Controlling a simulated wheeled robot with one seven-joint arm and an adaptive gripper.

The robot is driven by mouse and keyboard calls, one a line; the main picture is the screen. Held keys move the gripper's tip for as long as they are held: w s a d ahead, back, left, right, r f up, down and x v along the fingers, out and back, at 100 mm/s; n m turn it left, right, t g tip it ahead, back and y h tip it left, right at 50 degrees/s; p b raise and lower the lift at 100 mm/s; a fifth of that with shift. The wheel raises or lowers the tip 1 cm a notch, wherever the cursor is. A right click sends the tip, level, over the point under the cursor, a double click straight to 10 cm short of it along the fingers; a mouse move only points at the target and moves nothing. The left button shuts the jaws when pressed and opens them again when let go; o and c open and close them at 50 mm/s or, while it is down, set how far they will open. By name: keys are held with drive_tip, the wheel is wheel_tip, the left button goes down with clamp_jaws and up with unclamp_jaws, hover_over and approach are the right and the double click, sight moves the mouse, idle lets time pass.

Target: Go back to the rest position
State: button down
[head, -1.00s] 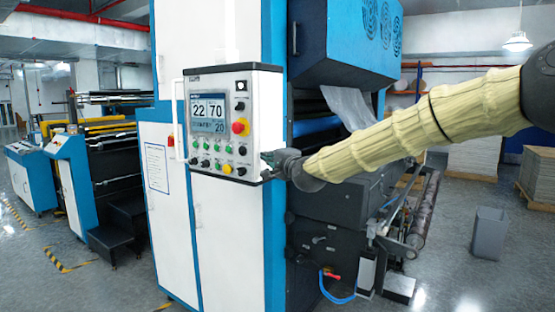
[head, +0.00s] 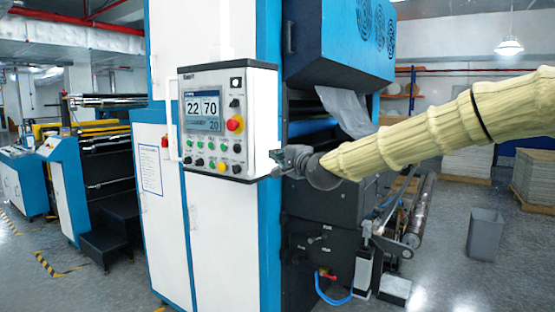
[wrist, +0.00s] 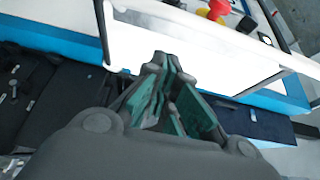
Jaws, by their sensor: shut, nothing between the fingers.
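My gripper (head: 277,162) is at the lower right edge of the control panel (head: 217,120) in the head view, with my cream-sleeved arm reaching in from the right. In the wrist view my gripper (wrist: 164,62) has its green-lined fingers together, with nothing between them. The panel's white side (wrist: 190,50) lies just beyond the fingertips there. I cannot tell whether they touch it. The panel has a screen reading 22, 70 and 20, a red button (head: 235,124), a yellow button (head: 223,168) and several small buttons. The red button (wrist: 218,8) also shows at the top of the wrist view.
The tall white and blue machine (head: 205,230) stands behind the panel. Rollers (head: 420,210) and a blue hose (head: 335,298) are at its right. A grey bin (head: 484,235) stands on open floor at the right. Black steps (head: 110,235) are at the left.

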drive_tip(key=s+b, duration=0.2)
drive_tip(key=s, duration=0.3)
wheel_tip(320, 180, down, 28)
drive_tip(key=s+d+n+g+h, duration=0.1)
drive_tip(key=s+n+g+h, duration=0.1)
drive_tip(key=s+g, duration=0.15)
drive_tip(key=s+d+f+n+g+h, duration=0.15)
drive_tip(key=s+f, duration=0.45)
drive_tip(key=f, duration=0.7)
drive_tip(key=s+d+f+n+g, duration=0.25)
drive_tip(key=s+f, duration=0.25)
drive_tip(key=f, duration=0.8)
drive_tip(key=s+d+f+n+g+h, duration=0.1)
drive_tip(key=s+d+f+n+g, duration=0.15)
drive_tip(key=s+f, duration=0.75)
drive_tip(key=s+d+f+n+g+h, duration=0.15)
drive_tip(key=s+d+f, duration=0.25)
drive_tip(key=s+f, duration=0.55)
drive_tip(key=s+d+f+n+g, duration=0.1)
drive_tip(key=s+d, duration=0.1)
drive_tip(key=s, duration=0.6)
drive_tip(key=s+d+f+g+h, duration=0.1)
drive_tip(key=s+d+f+g, duration=0.1)
drive_tip(key=s, duration=0.5)
drive_tip(key=s+d+f+n+g, duration=0.1)
drive_tip(key=s+d, duration=0.3)
drive_tip(key=s, duration=0.4)
drive_tip(key=shift+s+f+n+g+h, duration=0.3)
drive_tip(key=shift+s+f+g, duration=0.05)
drive_tip(key=shift+g, duration=0.1)
